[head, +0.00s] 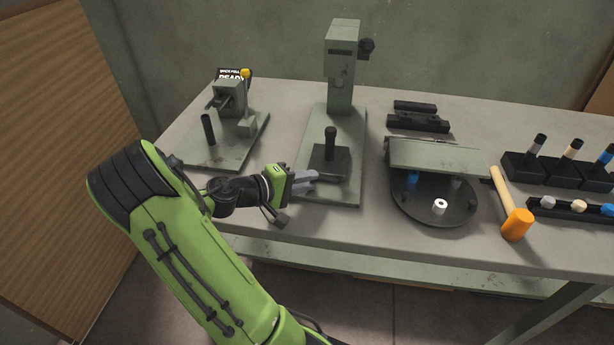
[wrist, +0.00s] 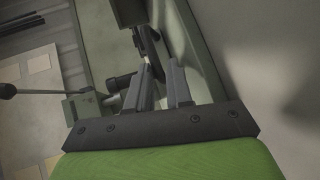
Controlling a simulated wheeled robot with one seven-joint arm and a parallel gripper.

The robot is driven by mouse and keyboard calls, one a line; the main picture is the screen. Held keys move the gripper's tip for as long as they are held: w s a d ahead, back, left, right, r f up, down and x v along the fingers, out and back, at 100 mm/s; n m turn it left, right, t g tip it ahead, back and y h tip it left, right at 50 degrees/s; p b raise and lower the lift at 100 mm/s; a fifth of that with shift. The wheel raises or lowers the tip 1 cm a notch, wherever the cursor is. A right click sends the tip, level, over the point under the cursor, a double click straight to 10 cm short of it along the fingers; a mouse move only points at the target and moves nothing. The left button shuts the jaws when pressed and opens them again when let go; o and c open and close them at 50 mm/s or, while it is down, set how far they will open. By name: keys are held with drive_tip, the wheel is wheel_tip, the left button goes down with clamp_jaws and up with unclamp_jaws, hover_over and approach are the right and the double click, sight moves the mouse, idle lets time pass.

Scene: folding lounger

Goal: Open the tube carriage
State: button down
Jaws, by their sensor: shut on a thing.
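The tube carriage (head: 331,163) looks to be the black sliding block on the grey base plate of the middle press (head: 341,75). A black upright post (head: 330,142) stands on it. My gripper (head: 316,177) reaches in from the left, low over the base plate, at the carriage's near left edge. In the wrist view my gripper's two grey fingers (wrist: 160,72) are a little apart, with a narrow dark part (wrist: 152,55) at their tips. They are shut on this part, seemingly the carriage's edge. The exact contact is small and partly hidden by the fingers.
A fixture with a yellow-knobbed lever (head: 245,73) stands at the left. Right of the press are a black round turntable (head: 437,215) under a grey cover (head: 435,155), an orange mallet (head: 517,223) and black tool holders (head: 521,168). The bench front left is clear.

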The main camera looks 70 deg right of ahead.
drive_tip(key=shift+r, duration=0.2)
drive_tip(key=c, duration=1.2)
unclamp_jaws()
drive_tip(key=shift+a, duration=0.15)
drive_tip(key=shift+o, duration=0.2)
drive_tip(key=p+v, duration=0.4)
drive_tip(key=v, duration=1.1)
drive_tip(key=shift+w+a+p, duration=0.15)
drive_tip(key=shift+a+p, duration=0.15)
drive_tip(key=shift+r, duration=0.1)
